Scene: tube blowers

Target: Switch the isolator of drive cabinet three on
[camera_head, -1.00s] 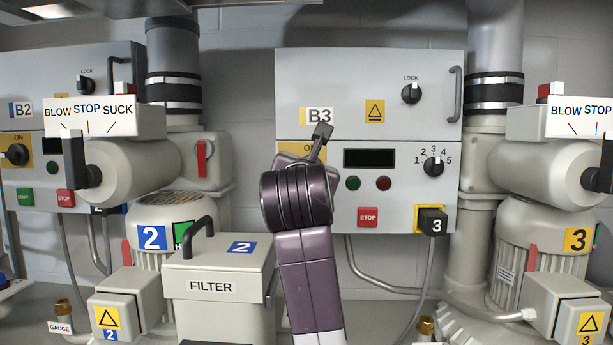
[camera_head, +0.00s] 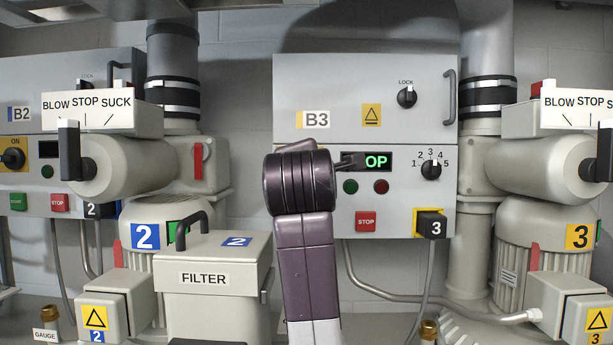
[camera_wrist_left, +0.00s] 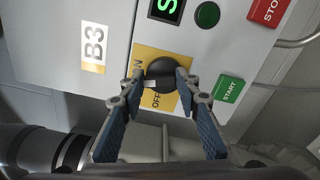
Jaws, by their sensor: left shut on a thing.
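Drive cabinet three (camera_head: 300,85) carries the label B3 (camera_head: 316,120). Its isolator is hidden behind my left arm in the head view. In the left wrist view the isolator's round black knob (camera_wrist_left: 160,72) sits on a yellow plate (camera_wrist_left: 150,52) marked ON and OFF. My left gripper (camera_wrist_left: 160,86) is shut on the knob, one finger on each side. A light bar shows at the knob between the fingers; its exact setting is hard to read. The display (camera_head: 376,161) is lit green, with "OP" visible beside my gripper. My right gripper is not in view.
A green START button (camera_wrist_left: 229,88) sits close to my finger. A red STOP button (camera_head: 366,221) and a numbered selector (camera_head: 431,169) are on the same panel. The filter box (camera_head: 212,275) and blower two (camera_head: 130,165) stand left, blower three (camera_head: 545,165) right.

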